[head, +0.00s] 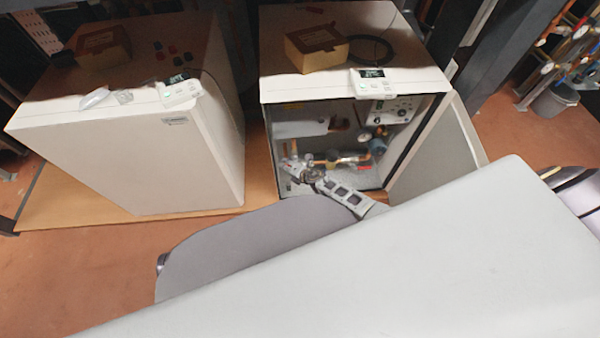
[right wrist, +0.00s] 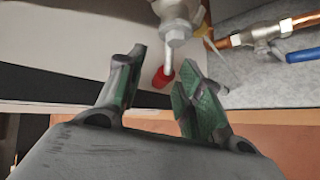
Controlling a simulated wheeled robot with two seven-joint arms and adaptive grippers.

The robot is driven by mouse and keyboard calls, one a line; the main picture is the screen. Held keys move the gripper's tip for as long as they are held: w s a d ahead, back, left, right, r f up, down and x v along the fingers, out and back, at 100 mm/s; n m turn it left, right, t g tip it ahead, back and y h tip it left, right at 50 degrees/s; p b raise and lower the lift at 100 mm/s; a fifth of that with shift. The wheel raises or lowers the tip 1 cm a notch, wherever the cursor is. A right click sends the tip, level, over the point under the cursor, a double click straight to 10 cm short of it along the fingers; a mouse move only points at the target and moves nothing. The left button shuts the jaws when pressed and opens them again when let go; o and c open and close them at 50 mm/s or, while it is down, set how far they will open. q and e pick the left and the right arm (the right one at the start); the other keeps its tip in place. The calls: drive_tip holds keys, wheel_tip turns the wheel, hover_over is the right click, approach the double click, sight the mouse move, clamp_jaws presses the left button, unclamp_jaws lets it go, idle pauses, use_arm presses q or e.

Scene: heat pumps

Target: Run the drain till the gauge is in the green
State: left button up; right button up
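The right heat pump cabinet (head: 352,84) stands open at the front. Inside are copper pipes, a blue pump (head: 379,147) and a small round dial (head: 365,136), whose reading is too small to make out. My right gripper (head: 298,168) reaches into the lower left of the opening. In the right wrist view its green-padded fingers (right wrist: 162,80) are apart. A red-tipped handle (right wrist: 163,77) on a metal valve fitting (right wrist: 177,25) shows between and just beyond the fingertips; I cannot tell whether they touch it. My left gripper is not in view.
The cabinet's door (head: 440,150) is swung open to the right. A closed heat pump (head: 150,150) stands to the left. A cardboard box (head: 316,50) and a controller (head: 372,81) are on the open cabinet's top. A blue-handled part (right wrist: 303,55) lies right of the valve.

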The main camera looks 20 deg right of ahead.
drive_tip(key=shift+d+r, duration=0.15)
drive_tip(key=shift+r, duration=0.3)
drive_tip(key=shift+s+r, duration=0.1)
drive_tip(key=shift+r, duration=0.1)
drive_tip(key=shift+s, duration=0.1)
drive_tip(key=f+v, duration=0.1)
drive_tip(key=v, duration=1)
drive_tip(key=shift+s, duration=0.3)
idle(0.5)
idle(5.3)
